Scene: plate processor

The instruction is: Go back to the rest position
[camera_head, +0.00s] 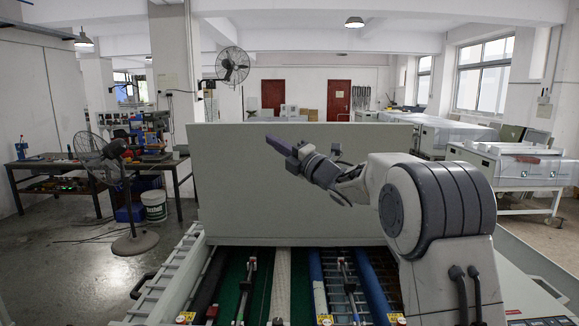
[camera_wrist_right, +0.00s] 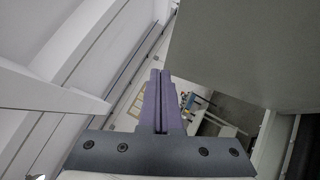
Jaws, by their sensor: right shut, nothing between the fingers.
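My right gripper (camera_head: 279,145) is in the head view, raised in front of the upper part of the grey panel of the plate processor (camera_head: 240,190). Its purple-grey fingers point to the left and slightly up. In the right wrist view the two fingers (camera_wrist_right: 160,80) lie side by side, shut, with nothing between them. My right arm comes in from the lower right and is bent above the machine bed. My left gripper is not in either view.
The machine bed has blue rollers (camera_head: 374,285) and green strips below the arm. A floor fan (camera_head: 105,160) and a workbench (camera_head: 30,163) stand at the left. White machines (camera_head: 520,165) stand at the right. The floor at left is mostly clear.

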